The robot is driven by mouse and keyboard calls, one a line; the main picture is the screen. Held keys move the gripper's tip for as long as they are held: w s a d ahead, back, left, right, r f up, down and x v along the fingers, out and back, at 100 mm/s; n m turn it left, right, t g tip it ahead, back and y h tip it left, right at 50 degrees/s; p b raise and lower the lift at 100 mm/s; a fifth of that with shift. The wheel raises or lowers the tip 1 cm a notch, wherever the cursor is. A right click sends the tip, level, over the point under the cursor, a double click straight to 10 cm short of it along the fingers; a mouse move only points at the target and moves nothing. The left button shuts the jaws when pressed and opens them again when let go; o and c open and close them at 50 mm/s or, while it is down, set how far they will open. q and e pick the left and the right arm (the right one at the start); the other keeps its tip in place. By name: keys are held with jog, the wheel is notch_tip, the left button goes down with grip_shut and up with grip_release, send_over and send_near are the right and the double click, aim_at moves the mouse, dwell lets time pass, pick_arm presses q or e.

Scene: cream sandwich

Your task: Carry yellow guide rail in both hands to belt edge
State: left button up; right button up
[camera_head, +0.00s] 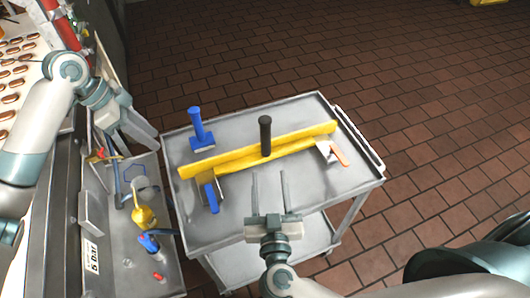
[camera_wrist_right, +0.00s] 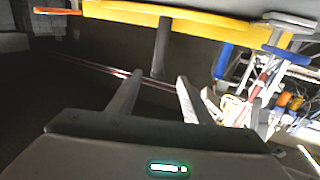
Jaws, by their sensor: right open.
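The yellow guide rail (camera_head: 225,161) lies across the steel cart top in the head view, with a dark upright handle (camera_head: 265,135) at its middle. The rail (camera_wrist_right: 195,22) and the handle (camera_wrist_right: 161,45) also show at the top of the right wrist view. My right gripper (camera_head: 269,180) is open and empty, its two fingers pointing at the rail from the near side, apart from it. Its fingers (camera_wrist_right: 158,95) also show in the wrist view with nothing between them. My left gripper (camera_head: 146,135) is left of the cart, away from the rail; its fingers are not clear.
On the cart (camera_head: 310,187) are a blue brush (camera_head: 200,135), a blue-handled scraper (camera_head: 211,192) and an orange-handled scraper (camera_head: 332,152), the last two close to the rail. A belt with several biscuits (camera_head: 15,75) is at the far left. Tools lie on a side shelf (camera_head: 120,255).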

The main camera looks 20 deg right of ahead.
aim_at(188, 166)
pick_arm(q)
jog(key=shift+s+r, duration=0.15)
pick_arm(e)
jog(key=shift+s+r, duration=0.1)
jog(key=shift+s, duration=0.1)
pick_arm(q)
jog(key=x, duration=1.7)
jog(key=shift+f, duration=0.3)
pick_arm(e)
jog(key=x, duration=1.7)
jog(key=shift+w, duration=0.3)
pick_arm(q)
grip_shut()
pick_arm(e)
jog(key=c, duration=0.9)
grip_shut()
pick_arm(q)
jog(key=shift+r, duration=0.1)
pick_arm(e)
jog(key=shift+r, duration=0.1)
